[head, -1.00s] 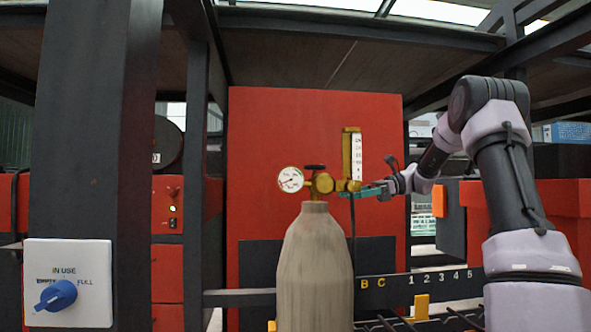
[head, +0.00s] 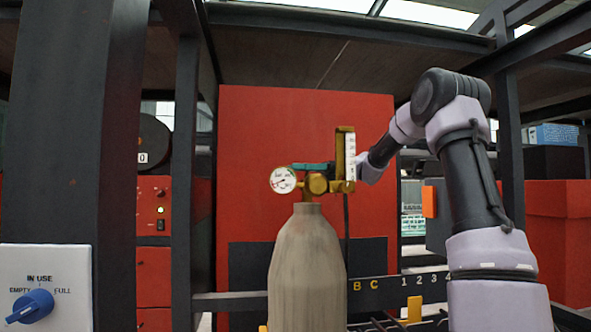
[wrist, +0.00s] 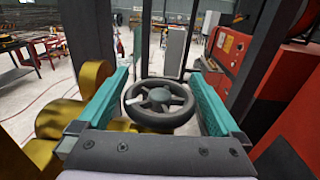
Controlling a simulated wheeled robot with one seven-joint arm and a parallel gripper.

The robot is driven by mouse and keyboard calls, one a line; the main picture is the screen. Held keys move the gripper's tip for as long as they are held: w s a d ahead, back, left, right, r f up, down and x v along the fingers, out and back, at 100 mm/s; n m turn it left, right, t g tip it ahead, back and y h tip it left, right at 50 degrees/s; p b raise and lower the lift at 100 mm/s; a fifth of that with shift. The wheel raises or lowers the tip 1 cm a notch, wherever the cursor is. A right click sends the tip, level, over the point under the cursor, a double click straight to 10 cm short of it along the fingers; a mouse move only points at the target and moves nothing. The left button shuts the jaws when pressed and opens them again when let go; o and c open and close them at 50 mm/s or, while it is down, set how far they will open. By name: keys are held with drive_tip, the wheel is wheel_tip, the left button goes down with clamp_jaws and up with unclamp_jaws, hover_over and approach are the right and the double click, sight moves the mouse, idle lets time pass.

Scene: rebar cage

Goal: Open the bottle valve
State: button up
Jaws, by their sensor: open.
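The grey gas bottle (head: 307,265) stands upright with a brass regulator (head: 316,184) on top. A round gauge (head: 283,180) sits at its left and a brass flowmeter (head: 345,160) at its right. The dark spoked valve handwheel (wrist: 160,103) shows between the two teal fingers of my gripper (wrist: 160,76) in the wrist view. The fingers are open, one on each side of the wheel, with gaps visible. In the head view my gripper (head: 314,168) is at the valve top, behind the flowmeter, and its finger hides the handwheel.
A red panel (head: 270,130) stands behind the bottle. A dark post (head: 75,130) with a white switch box (head: 65,275) and blue knob (head: 30,306) is at the left. A dark lettered rail (head: 400,284) runs beside the bottle. Brass parts (wrist: 75,105) lie close to the left finger.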

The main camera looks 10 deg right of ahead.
drive_tip(key=shift+a, duration=0.45)
drive_tip(key=c, duration=1.2)
drive_tip(key=shift+o, duration=0.2)
drive_tip(key=shift+s+g, duration=0.1)
drive_tip(key=shift+g, duration=0.2)
drive_tip(key=n+g, duration=0.1)
drive_tip(key=g, duration=0.1)
drive_tip(key=n+g+h, duration=0.1)
drive_tip(key=n+g, duration=0.1)
drive_tip(key=s+n+g+h, duration=0.1)
drive_tip(key=n+g, duration=0.1)
drive_tip(key=shift+d+g, duration=0.25)
drive_tip(key=shift+g, duration=0.05)
drive_tip(key=shift+s+d+n+g+h, duration=0.2)
drive_tip(key=shift+s+n+g+h, duration=0.05)
drive_tip(key=shift+n+g+h, duration=0.7)
drive_tip(key=shift+s+d+n+g+h, duration=0.2)
drive_tip(key=shift+n+g+h, duration=0.6)
drive_tip(key=shift+g, duration=0.3)
drive_tip(key=shift+s+d+n+g+h, duration=0.15)
drive_tip(key=shift+s+n+g+h, duration=0.1)
drive_tip(key=shift+n+g+h, duration=0.7)
drive_tip(key=shift+s+g+h, duration=0.1)
drive_tip(key=shift+g+h, duration=0.3)
